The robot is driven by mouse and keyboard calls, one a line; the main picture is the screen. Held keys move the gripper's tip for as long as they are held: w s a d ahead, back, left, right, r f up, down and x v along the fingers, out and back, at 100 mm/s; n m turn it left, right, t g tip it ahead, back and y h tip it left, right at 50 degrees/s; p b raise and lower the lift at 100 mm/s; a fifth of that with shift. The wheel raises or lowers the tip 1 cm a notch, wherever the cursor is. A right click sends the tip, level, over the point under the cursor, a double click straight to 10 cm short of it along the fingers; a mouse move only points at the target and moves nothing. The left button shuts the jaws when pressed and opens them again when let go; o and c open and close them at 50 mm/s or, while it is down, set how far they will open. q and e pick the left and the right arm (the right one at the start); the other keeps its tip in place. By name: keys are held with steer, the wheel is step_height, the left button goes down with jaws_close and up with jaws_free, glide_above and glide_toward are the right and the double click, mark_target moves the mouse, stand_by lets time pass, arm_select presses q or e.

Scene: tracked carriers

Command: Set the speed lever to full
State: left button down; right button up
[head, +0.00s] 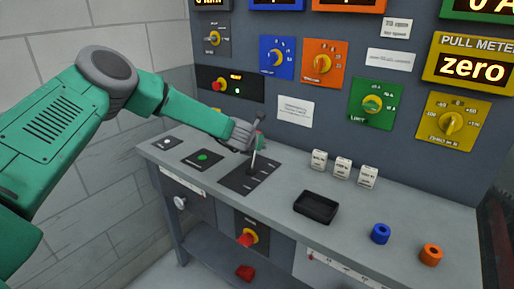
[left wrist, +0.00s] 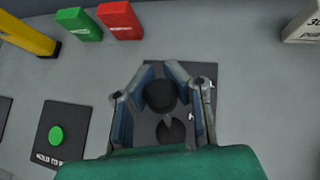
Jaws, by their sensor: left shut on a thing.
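The speed lever (head: 255,160) stands up from a dark slotted plate (head: 240,183) with white marks on the bench's left half. Its shaft leans slightly. My left gripper (head: 257,143) is at the lever's top, and its fingers hide most of the knob in the head view. In the left wrist view, my left gripper (left wrist: 163,82) has its two fingers closed around the round black knob (left wrist: 160,95). The lettering on the plate (left wrist: 207,75) is too small to read fully. My right gripper is not in view.
A green button (head: 203,157) is on a plate left of the lever. Green (left wrist: 78,24) and red (left wrist: 120,20) blocks stand behind it. A black tray (head: 316,207), white blocks (head: 343,168), and blue (head: 380,233) and orange (head: 431,254) rings are to the right. The dial wall rises behind.

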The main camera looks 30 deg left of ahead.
arm_select(q)
steer(key=shift+s+d+f, duration=0.1)
steer(key=shift+d+f, duration=0.2)
steer(key=shift+d, duration=0.15)
stand_by(0.7)
steer(key=c, duration=1.3)
jaws_free()
steer(key=shift+r, duration=0.15)
steer(key=shift+s+r, duration=0.3)
steer(key=shift+r, duration=0.1)
steer(key=v, duration=1)
steer(key=shift+s+d+r, duration=0.15)
steer(key=shift+s+d, duration=0.1)
steer(key=shift+s, duration=0.05)
